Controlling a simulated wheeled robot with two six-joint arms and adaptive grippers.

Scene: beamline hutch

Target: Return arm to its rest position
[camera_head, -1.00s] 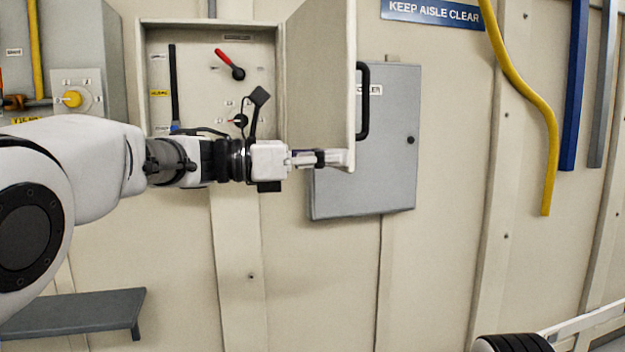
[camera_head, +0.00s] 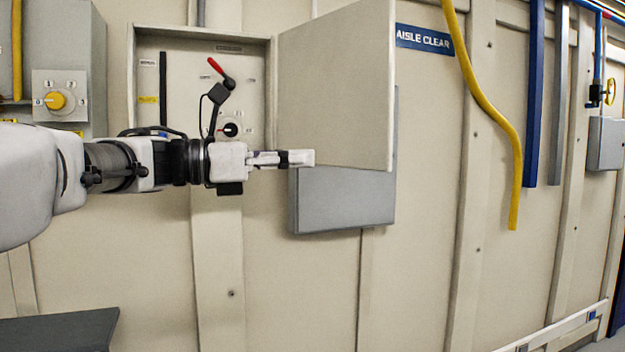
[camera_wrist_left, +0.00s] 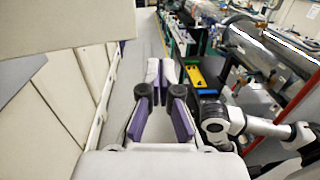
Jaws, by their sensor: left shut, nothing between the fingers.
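My left arm comes in from the left in the head view. Its gripper (camera_head: 312,158) is shut and empty, pointing right, in front of the lower edge of the open cabinet door (camera_head: 335,85). I cannot tell whether it touches the door. In the left wrist view the two fingers (camera_wrist_left: 160,72) lie close together with nothing between them. The open cabinet (camera_head: 202,42) behind the arm shows a red-handled lever (camera_head: 220,70) and a black knob (camera_head: 231,129). My right arm (camera_wrist_left: 262,127) shows in the left wrist view, but its gripper cannot be made out.
A grey wall box (camera_head: 340,208) sits behind the door. A yellow hose (camera_head: 489,108) and a blue post (camera_head: 533,100) are farther right. A dark shelf (camera_head: 65,330) juts out at the lower left. The left wrist view shows equipment (camera_wrist_left: 275,45) along the aisle's right.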

